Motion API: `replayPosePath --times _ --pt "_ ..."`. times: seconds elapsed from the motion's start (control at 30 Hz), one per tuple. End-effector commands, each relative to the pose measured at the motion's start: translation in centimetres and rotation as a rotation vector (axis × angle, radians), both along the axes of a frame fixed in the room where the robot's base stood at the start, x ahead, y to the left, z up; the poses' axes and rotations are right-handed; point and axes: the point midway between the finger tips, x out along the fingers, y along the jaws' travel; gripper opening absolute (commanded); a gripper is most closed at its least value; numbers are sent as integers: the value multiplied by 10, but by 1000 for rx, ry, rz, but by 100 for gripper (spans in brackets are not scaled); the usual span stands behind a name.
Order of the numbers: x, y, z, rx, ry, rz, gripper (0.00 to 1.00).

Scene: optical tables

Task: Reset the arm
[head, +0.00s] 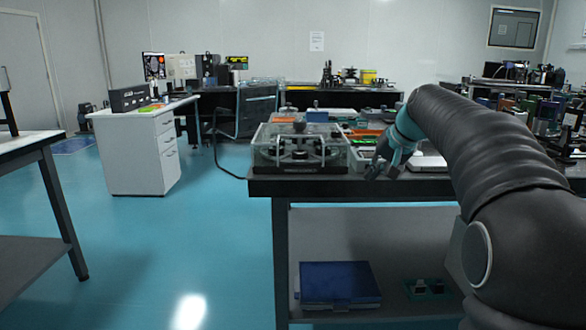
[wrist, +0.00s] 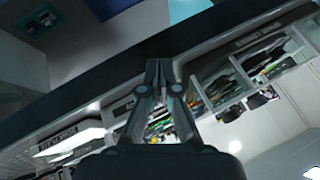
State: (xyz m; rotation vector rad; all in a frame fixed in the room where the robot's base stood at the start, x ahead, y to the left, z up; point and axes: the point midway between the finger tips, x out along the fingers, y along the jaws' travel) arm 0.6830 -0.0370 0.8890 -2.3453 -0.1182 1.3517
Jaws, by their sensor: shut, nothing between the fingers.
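My arm (head: 470,140) reaches in from the right in the head view, out over the near edge of the optical table. My gripper (head: 378,172) hangs at its end, close to the table's front edge and just right of a clear-covered instrument. In the wrist view my gripper (wrist: 160,68) shows with its fingertips together and nothing between them. The gap between the upper finger links shows only background.
The optical table (head: 420,188) carries the clear-covered instrument (head: 300,150) and several parts. Its lower shelf holds a blue box (head: 340,283) and a green tray (head: 427,288). A white drawer cabinet (head: 138,150) stands left. Blue floor (head: 170,240) between is clear.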

Motion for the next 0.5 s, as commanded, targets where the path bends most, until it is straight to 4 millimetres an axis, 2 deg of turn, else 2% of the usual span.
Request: replayPosePath --times 0.17,0.27,0.5 --pt "-39 1 -33 -60 57 -10 0" --pt "-76 3 -55 -110 92 -9 0" --pt "-180 11 -103 -232 149 21 0"
